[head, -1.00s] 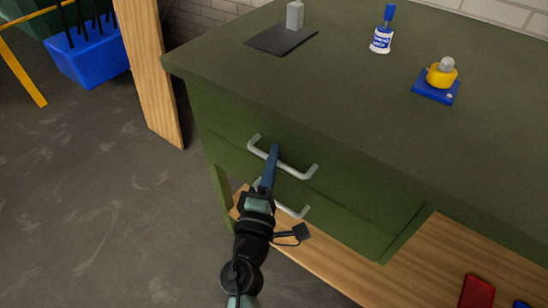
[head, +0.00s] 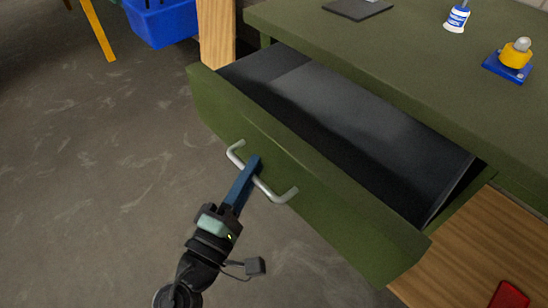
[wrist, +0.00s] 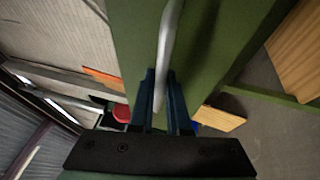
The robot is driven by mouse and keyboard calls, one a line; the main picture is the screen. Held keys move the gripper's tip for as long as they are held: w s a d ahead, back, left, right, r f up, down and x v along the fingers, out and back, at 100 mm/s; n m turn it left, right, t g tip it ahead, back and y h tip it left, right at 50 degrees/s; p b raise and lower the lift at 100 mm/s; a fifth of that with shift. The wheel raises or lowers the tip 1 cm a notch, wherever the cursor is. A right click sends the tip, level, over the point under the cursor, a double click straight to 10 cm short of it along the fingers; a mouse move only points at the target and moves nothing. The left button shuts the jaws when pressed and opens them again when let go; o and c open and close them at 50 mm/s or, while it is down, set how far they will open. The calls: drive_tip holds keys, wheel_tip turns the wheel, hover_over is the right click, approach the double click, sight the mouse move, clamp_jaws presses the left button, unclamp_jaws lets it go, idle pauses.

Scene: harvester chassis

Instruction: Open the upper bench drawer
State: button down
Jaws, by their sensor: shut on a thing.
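The upper bench drawer (head: 300,175) is green and stands pulled well out of the bench. Its dark interior (head: 350,120) shows, and I see nothing inside it. A silver bar handle (head: 276,195) is on its front. My gripper (head: 254,165) is shut on this handle near its middle. In the wrist view the two blue fingers of my gripper (wrist: 164,85) stand on either side of the handle (wrist: 166,50). The lower drawer is hidden behind the pulled-out upper one.
The green bench top (head: 420,70) holds a dark plate (head: 357,9), a white-and-blue bottle (head: 457,18) and a yellow part on a blue base (head: 512,60). A red object (head: 509,296) lies on the wooden shelf (head: 470,250). A blue bin (head: 162,22) stands at the back left.

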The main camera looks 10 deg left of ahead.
drive_tip(key=shift+s+a, duration=0.6)
drive_tip(key=shift+s, duration=0.25)
drive_tip(key=shift+s+a, duration=0.55)
drive_tip(key=shift+s, duration=0.3)
drive_tip(key=c, duration=1.2)
unclamp_jaws()
drive_tip(key=shift+o, duration=0.2)
drive_tip(key=v, duration=1.3)
drive_tip(key=shift+a, duration=0.1)
drive_tip(key=shift+f, duration=0.1)
